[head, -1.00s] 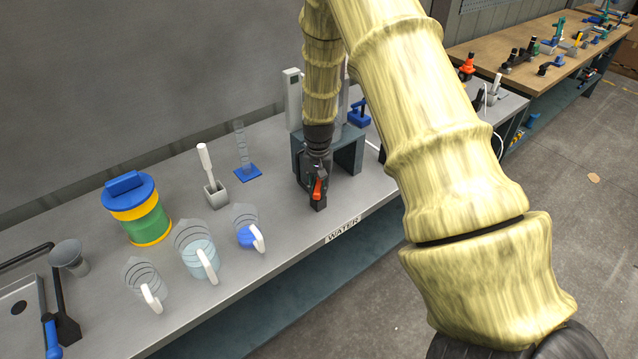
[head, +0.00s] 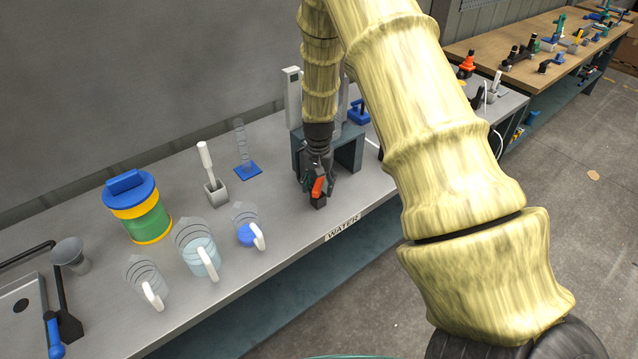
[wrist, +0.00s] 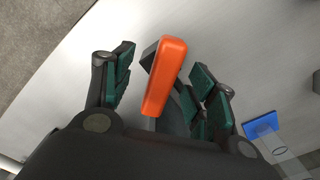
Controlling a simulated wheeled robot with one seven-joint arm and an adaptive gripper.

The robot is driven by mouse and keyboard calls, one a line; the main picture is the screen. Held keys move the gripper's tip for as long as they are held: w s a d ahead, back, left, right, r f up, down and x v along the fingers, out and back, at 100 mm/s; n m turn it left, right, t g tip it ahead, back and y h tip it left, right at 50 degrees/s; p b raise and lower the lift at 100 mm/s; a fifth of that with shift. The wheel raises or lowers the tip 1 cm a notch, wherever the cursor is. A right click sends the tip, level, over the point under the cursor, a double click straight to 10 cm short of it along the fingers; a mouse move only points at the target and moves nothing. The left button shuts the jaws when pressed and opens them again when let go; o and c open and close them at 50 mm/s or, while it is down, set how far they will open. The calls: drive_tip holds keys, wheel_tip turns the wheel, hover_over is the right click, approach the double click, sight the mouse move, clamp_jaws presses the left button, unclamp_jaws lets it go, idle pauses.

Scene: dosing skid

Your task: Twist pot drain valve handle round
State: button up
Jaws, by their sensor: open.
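The drain valve handle (wrist: 165,78) is an orange lever on a dark valve body (wrist: 150,52). In the head view the handle (head: 317,187) shows at the front of a dark grey stand (head: 349,152) on the bench. My gripper (wrist: 164,80) is open, with one finger on each side of the handle. In the wrist view a gap shows between the handle and the left finger; the right fingers are closer, and contact cannot be told. In the head view my gripper (head: 317,180) hides most of the valve and the pot behind it.
Measuring jugs (head: 200,255) with white handles stand left on the bench (head: 290,235), near a green and yellow tub (head: 143,212) with a blue lid. A blue-based cylinder (head: 248,169) stands behind, left of the stand. The bench's front edge, labelled WATER, is close to the valve.

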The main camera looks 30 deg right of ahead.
drive_tip(key=shift+r+p, duration=2.1)
drive_tip(key=shift+r, duration=1.3)
